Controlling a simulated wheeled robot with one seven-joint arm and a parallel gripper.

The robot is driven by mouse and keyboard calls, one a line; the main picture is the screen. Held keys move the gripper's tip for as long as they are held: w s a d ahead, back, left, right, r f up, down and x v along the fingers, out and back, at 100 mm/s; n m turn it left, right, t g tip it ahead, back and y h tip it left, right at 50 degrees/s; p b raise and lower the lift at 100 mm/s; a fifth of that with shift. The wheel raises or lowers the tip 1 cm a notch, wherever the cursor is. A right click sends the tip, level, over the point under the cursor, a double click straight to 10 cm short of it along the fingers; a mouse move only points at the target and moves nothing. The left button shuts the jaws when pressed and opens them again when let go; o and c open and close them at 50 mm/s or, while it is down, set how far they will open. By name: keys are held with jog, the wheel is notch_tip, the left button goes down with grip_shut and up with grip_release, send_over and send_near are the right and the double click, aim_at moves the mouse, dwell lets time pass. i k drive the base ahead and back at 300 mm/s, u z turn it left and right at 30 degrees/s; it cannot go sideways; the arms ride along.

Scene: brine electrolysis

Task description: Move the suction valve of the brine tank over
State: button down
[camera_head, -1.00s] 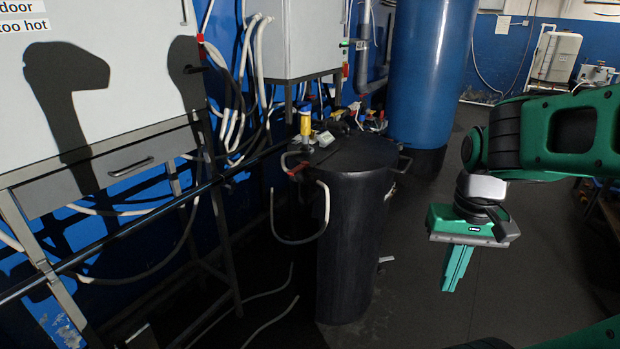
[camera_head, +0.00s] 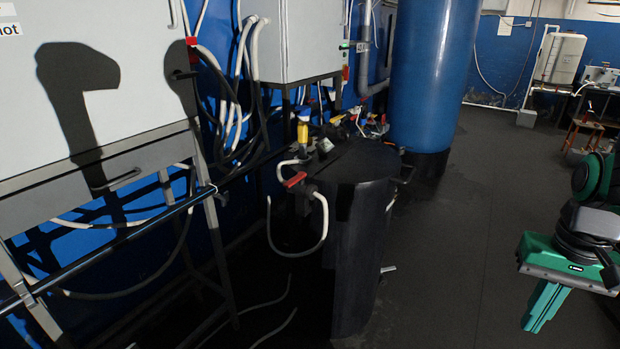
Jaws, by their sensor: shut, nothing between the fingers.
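The black brine tank (camera_head: 360,240) stands upright in the middle of the view. A valve with a red handle (camera_head: 294,180) sits at its upper left side, with a white hose (camera_head: 325,222) looping down from it. Whether this is the suction valve I cannot tell for sure, as several other small red and yellow fittings (camera_head: 372,121) show behind the tank top. My green gripper (camera_head: 537,318) is at the lower right, fingers together and pointing down, empty. It is well to the right of the tank, apart from it and from the valve.
A tall blue vessel (camera_head: 432,75) stands behind the tank. Loose hoses (camera_head: 250,318) lie on the floor at the left. The dark floor (camera_head: 465,230) right of the tank is clear.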

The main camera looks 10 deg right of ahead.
aim_at(300, 176)
jog(key=z, duration=0.05)
jog(key=i, duration=1)
jog(key=u, duration=0.05)
